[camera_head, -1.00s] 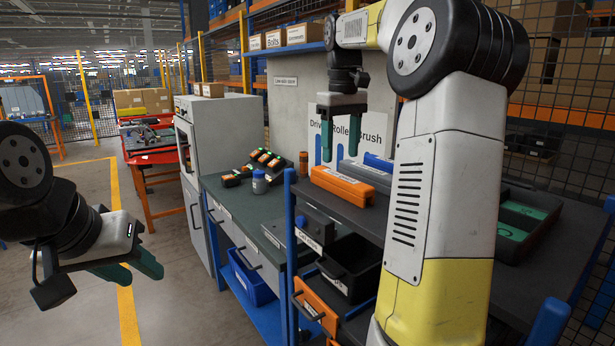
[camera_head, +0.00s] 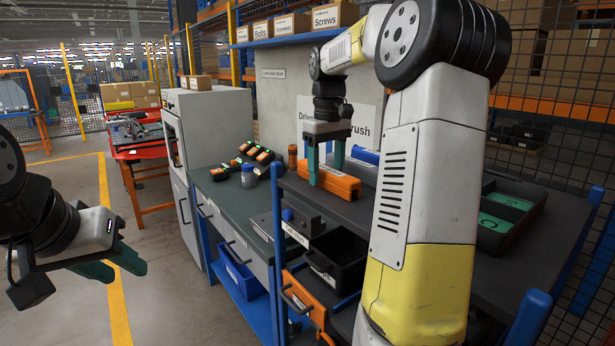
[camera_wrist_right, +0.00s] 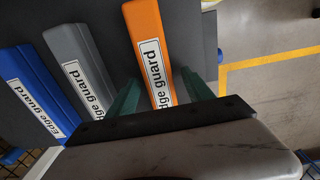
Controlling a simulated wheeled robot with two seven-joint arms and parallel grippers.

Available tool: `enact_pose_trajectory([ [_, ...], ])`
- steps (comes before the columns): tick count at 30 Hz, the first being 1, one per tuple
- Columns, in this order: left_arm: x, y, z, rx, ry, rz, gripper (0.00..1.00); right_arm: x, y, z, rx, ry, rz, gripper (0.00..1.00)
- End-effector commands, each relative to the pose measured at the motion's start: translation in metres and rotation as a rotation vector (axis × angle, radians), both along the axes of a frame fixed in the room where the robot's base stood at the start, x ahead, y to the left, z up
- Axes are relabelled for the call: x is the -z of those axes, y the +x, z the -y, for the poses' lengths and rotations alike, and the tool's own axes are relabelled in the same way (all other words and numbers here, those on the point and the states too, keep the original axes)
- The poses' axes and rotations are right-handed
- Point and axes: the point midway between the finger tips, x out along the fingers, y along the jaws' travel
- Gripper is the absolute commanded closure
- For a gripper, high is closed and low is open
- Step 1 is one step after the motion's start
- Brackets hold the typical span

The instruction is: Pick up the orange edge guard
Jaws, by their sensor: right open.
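The orange edge guard (camera_head: 334,184) lies on the dark shelf top of the blue-framed rack. In the right wrist view the orange edge guard (camera_wrist_right: 148,45) bears a white "Edge guard" label. My right gripper (camera_head: 326,170) points down at the orange guard, its green fingers apart. In the right wrist view the fingers of my right gripper (camera_wrist_right: 160,97) stand on either side of the guard, with gaps visible. My left gripper (camera_head: 122,265) is out over the floor at the left, its green fingers apart and empty.
A grey edge guard (camera_wrist_right: 78,68) and a blue edge guard (camera_wrist_right: 35,90) lie beside the orange one. A dark tray with green compartments (camera_head: 510,205) is at the right.

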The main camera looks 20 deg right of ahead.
Motion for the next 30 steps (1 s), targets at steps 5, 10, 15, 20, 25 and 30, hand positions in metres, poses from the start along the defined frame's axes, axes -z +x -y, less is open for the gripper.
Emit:
enact_pose_trajectory([
  [5, 0.000, 0.000, 0.000, 0.000, 0.000, 0.000, 0.64, 0.000, 0.000, 0.000, 0.000, 0.000, 0.000, 0.62],
  [10, 0.000, 0.000, 0.000, 0.000, 0.000, 0.000, 0.64, 0.000, 0.000, 0.000, 0.000, 0.000, 0.000, 0.95],
  [15, 0.000, 0.000, 0.000, 0.000, 0.000, 0.000, 0.64, 0.000, 0.000, 0.000, 0.000, 0.000, 0.000, 1.00],
  [20, 0.000, 0.000, 0.000, 0.000, 0.000, 0.000, 0.64, -0.001, 0.000, 0.000, 0.000, 0.000, 0.000, 1.00],
  [25, 0.000, 0.000, 0.000, 0.000, 0.000, 0.000, 0.64, -0.011, 0.001, 0.000, 0.001, -0.001, 0.003, 1.00],
  [30, 0.000, 0.000, 0.000, 0.000, 0.000, 0.000, 0.64, -0.030, 0.001, 0.000, 0.000, -0.001, 0.003, 1.00],
])
